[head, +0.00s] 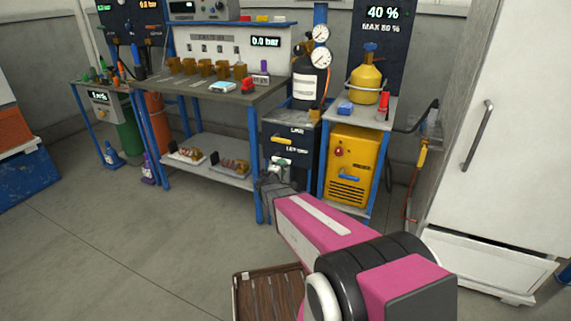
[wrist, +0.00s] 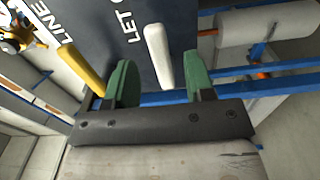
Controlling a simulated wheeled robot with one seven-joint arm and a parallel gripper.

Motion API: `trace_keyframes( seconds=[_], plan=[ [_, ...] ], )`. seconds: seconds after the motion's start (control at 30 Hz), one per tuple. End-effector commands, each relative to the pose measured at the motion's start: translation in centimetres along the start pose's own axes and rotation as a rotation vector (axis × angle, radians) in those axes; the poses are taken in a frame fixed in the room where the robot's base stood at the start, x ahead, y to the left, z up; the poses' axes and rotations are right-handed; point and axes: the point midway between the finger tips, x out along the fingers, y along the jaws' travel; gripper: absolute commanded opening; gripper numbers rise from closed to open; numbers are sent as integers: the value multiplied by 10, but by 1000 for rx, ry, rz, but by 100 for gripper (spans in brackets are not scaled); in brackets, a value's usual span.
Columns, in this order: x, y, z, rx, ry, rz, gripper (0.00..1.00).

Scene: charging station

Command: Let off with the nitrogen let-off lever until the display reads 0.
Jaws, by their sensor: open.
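In the wrist view a dark panel (wrist: 110,40) carries the white lever (wrist: 157,50) beside the lettering "LET", the rest cut off. A yellow lever (wrist: 82,68) stands to its left beside the word "LINE". My gripper (wrist: 160,85) is open, its two green pads on either side of the white lever in the picture. I see gaps on both sides and cannot tell the depth. The head view shows my gripper (head: 277,180) low in front of the dark panel (head: 285,150). A bench display (head: 265,42) reads 0.0 bar; I cannot tell which display is nitrogen's.
A black cylinder with gauges (head: 309,78) stands above the panel. To the right are a yellow bottle (head: 368,80), a yellow machine (head: 352,165) and a white cabinet (head: 500,130). A workbench (head: 215,92) stands to the left. The floor at front left is clear.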

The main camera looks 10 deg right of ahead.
Motion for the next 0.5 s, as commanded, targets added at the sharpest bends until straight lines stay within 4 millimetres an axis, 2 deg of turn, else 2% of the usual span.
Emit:
trace_keyframes(
  seconds=[0.03,0.2,0.5],
  plan=[
    [-11,1,2,0,1,0,49],
    [-31,1,1,1,1,0,49],
    [-39,0,0,1,-1,0,49]
  ],
)
